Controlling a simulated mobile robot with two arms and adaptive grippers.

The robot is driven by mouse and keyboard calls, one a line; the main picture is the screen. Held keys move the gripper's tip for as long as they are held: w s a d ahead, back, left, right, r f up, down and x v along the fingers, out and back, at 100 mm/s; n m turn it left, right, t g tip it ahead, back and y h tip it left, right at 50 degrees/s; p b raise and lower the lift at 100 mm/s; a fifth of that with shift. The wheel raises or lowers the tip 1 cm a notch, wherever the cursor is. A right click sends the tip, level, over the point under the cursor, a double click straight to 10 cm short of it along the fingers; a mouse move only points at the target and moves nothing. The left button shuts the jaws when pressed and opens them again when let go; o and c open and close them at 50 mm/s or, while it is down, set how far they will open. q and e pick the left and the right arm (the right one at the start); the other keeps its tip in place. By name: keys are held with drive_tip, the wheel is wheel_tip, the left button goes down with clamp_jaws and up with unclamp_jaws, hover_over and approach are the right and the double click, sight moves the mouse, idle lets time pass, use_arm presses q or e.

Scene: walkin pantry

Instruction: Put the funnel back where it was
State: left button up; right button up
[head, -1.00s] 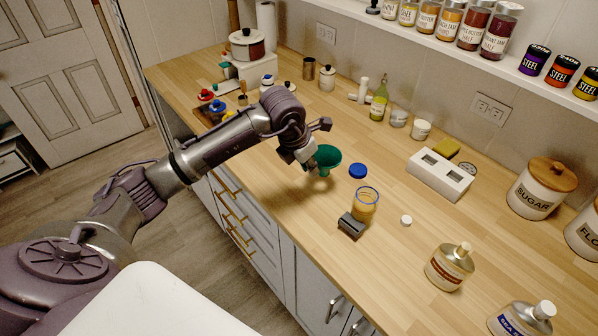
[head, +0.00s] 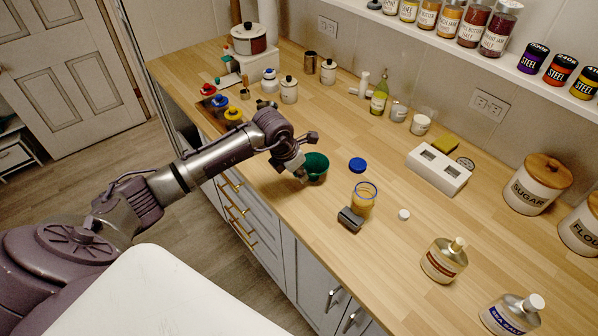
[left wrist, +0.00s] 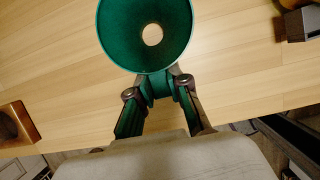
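The green funnel (head: 315,166) is at the front part of the wooden counter, wide mouth up. My left gripper (head: 301,174) is at its near left side. In the left wrist view the funnel (left wrist: 146,52) fills the top middle, and wood shows through its spout hole. The fingers of my left gripper (left wrist: 162,84) are closed in on the funnel's near side and grip it there. The spout is hidden in the head view, so I cannot tell whether it touches the counter. My right gripper is not in view.
An open jar with a blue rim (head: 363,200) stands right of the funnel, beside a dark grey block (head: 350,219). A blue lid (head: 357,165) lies behind. A white two-hole block (head: 438,170) stands further right. Several small coloured-topped items (head: 221,102) stand left. Bare counter surrounds the funnel.

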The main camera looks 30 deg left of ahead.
use_arm(q)
drive_tip(key=o, duration=0.4)
drive_tip(key=shift+r+p, duration=0.3)
drive_tip(key=shift+s+a+r+b, duration=0.1)
drive_tip(key=shift+r+b, duration=0.2)
drive_tip(key=b+v, duration=0.2)
drive_tip(key=v, duration=0.9)
drive_tip(key=shift+r, duration=0.1)
